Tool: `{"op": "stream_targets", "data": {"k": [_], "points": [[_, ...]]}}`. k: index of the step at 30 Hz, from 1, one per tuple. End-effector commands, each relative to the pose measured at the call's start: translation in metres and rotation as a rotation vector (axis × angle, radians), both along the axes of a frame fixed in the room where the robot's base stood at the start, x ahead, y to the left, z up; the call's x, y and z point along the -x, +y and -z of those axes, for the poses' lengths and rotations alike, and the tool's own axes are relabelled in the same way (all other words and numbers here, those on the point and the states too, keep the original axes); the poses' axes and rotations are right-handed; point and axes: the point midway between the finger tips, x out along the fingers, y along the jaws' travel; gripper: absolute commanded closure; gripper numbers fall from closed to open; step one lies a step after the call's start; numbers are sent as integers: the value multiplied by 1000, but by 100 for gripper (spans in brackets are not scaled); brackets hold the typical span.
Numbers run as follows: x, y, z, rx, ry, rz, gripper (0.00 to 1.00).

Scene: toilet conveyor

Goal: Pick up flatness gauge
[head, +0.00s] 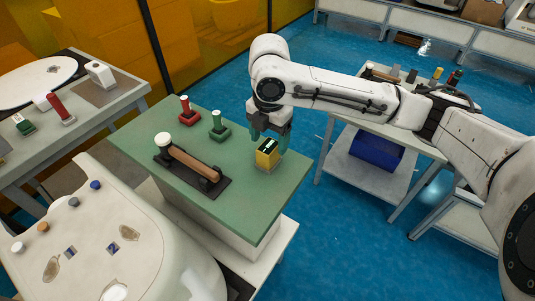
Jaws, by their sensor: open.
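A yellow block-shaped device (267,154) with a dark top face stands on the green table top (247,218), near its right edge. It looks like the flatness gauge, though I read no label. My gripper (269,139) points down just above it, open, with its fingers near the device's upper end. I cannot tell whether the fingers touch it or reach around it. The fingers partly cover its upper part.
A white rounded casing (140,235) is at front left. A side table with a blue bin (376,151) stands right.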

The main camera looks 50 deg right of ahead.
Motion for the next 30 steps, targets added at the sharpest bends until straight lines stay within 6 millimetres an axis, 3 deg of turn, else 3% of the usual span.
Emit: {"op": "stream_targets", "data": {"k": [12, 21, 30], "points": [[0, 3, 49, 0, 2, 1, 26], [0, 3, 52, 1, 0, 0, 26], [0, 3, 52, 1, 0, 0, 55]]}}
